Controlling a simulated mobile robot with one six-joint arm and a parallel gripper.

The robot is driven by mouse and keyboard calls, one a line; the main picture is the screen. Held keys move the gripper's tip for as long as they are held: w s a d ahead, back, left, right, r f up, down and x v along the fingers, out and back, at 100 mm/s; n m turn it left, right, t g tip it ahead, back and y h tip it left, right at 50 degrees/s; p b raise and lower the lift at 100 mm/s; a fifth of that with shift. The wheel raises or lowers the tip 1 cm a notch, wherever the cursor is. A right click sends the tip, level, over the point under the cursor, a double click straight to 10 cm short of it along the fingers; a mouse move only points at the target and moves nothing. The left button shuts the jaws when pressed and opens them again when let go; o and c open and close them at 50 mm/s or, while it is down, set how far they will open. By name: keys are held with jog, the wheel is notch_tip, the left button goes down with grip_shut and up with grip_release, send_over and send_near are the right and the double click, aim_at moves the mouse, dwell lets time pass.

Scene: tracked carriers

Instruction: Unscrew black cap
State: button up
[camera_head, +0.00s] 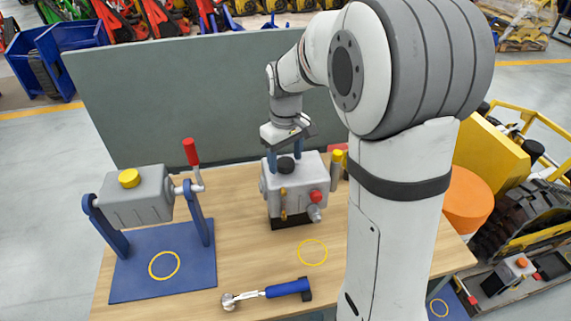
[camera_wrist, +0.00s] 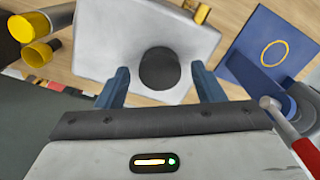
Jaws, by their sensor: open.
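The black cap (camera_head: 286,165) sits on top of a grey box-shaped unit (camera_head: 296,190) in the middle of the table. It shows as a dark round knob (camera_wrist: 159,69) in the wrist view. My gripper (camera_head: 285,160) points down above the unit, its blue fingers open on either side of the cap. In the wrist view the fingers (camera_wrist: 159,82) stand apart to the left and right, with visible gaps between them and the cap. Whether the fingertips touch the top of the unit I cannot tell.
A yellow-capped cylinder (camera_head: 337,165) stands close to the unit's right side. A grey tank with a yellow cap (camera_head: 129,178) and red-handled lever (camera_head: 191,152) is on a blue stand at left. A torque wrench (camera_head: 268,292) lies in front. A grey panel (camera_head: 200,95) stands behind.

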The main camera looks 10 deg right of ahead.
jog(key=m, duration=0.3)
jog(key=shift+c, duration=0.3)
jog(key=c, duration=0.7)
jog(key=n, duration=0.7)
jog(key=shift+n, duration=1.3)
